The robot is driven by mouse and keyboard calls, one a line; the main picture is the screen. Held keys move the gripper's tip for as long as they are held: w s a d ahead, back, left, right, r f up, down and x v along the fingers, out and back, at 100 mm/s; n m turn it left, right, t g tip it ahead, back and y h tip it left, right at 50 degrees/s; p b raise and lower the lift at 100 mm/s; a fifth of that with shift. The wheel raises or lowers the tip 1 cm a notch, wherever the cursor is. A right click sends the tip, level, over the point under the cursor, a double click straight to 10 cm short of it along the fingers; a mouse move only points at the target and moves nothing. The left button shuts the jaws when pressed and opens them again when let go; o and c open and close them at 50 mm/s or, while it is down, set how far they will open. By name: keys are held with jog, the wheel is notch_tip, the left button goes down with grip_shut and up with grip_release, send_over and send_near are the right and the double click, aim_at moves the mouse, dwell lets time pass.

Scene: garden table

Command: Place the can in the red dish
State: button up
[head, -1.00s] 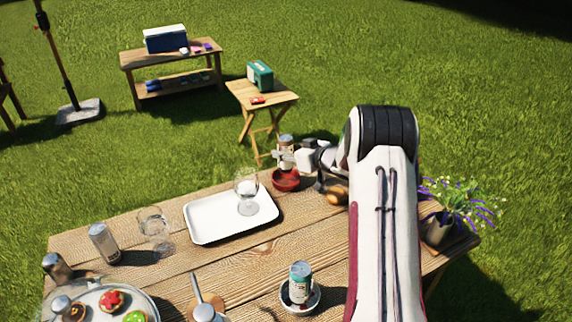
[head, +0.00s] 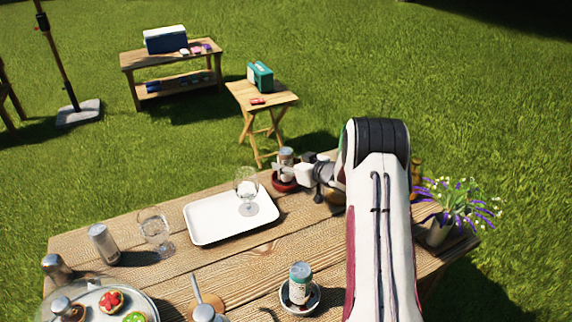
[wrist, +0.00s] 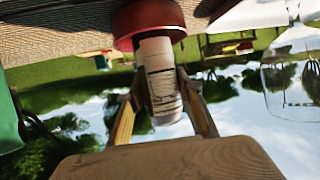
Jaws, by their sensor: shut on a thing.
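My gripper (head: 283,168) is shut on a pale can (head: 286,155) with printed text, held upright at the far edge of the table. The can's lower end is at the red dish (head: 283,186). In the wrist view, which looks upside down, the can (wrist: 158,75) stands between the two fingers (wrist: 163,100) and its lower end overlaps the dish (wrist: 150,14). I cannot tell whether the can touches the dish's floor.
A white tray (head: 205,228) with a stemmed glass (head: 246,188) lies left of the dish. Another glass (head: 155,228) and a silver can (head: 103,243) stand farther left. A green-labelled can (head: 300,280) sits in a small bowl in front. A potted lavender (head: 440,228) stands at the right.

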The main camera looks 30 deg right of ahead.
jog(key=shift+f, duration=0.15)
jog(key=o, duration=1.3)
jog(key=shift+s, duration=0.1)
jog(key=v, duration=1.2)
